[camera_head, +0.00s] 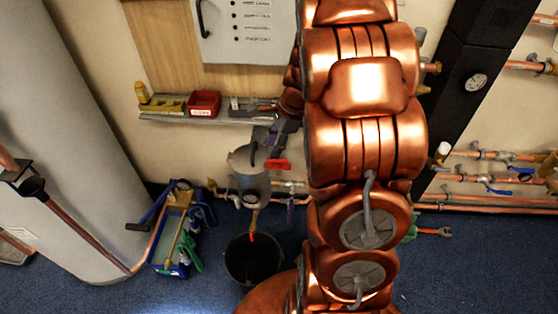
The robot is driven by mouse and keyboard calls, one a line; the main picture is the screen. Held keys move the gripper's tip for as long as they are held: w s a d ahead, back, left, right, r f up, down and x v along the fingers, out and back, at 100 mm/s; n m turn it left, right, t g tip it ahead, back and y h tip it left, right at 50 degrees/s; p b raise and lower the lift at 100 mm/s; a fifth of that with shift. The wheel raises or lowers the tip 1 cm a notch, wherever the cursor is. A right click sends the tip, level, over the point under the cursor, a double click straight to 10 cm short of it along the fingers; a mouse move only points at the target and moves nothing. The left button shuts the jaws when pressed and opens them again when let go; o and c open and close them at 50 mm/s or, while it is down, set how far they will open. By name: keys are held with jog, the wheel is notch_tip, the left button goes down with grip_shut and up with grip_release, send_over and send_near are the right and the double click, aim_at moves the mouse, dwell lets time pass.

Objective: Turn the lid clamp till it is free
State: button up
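A grey pot-like housing (250,183) with a pale rounded top (246,157) hangs at the wall pipes, left of my arm. A red lever-like piece (277,165) shows at the right of its top; I cannot tell if this is the lid clamp. My copper-coloured arm fills the middle and hides much of the wall. My gripper (268,146) is the dark grey part at the arm's far end, over the housing's top right. Its fingers are too small and dark to tell open from shut, or whether they touch the clamp.
A black bucket (252,275) stands on the blue floor below the housing. A blue tool tote (178,236) stands to its left. A shelf (205,120) with a red bin (204,103) is above. A large grey cylinder (70,120) stands left; copper pipes (495,155) run right.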

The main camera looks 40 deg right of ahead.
aim_at(278, 161)
jog(key=w+d+f+m+t, duration=0.1)
jog(key=w+d+f+m, duration=0.2)
jog(key=d+f+m, duration=0.3)
jog(key=shift+n, duration=0.7)
jog(key=shift+d+x, duration=0.2)
jog(key=shift+x, duration=1.35)
jog(key=shift+d+x, duration=0.25)
jog(key=shift+x, duration=1.3)
jog(key=shift+f, duration=0.15)
grip_shut()
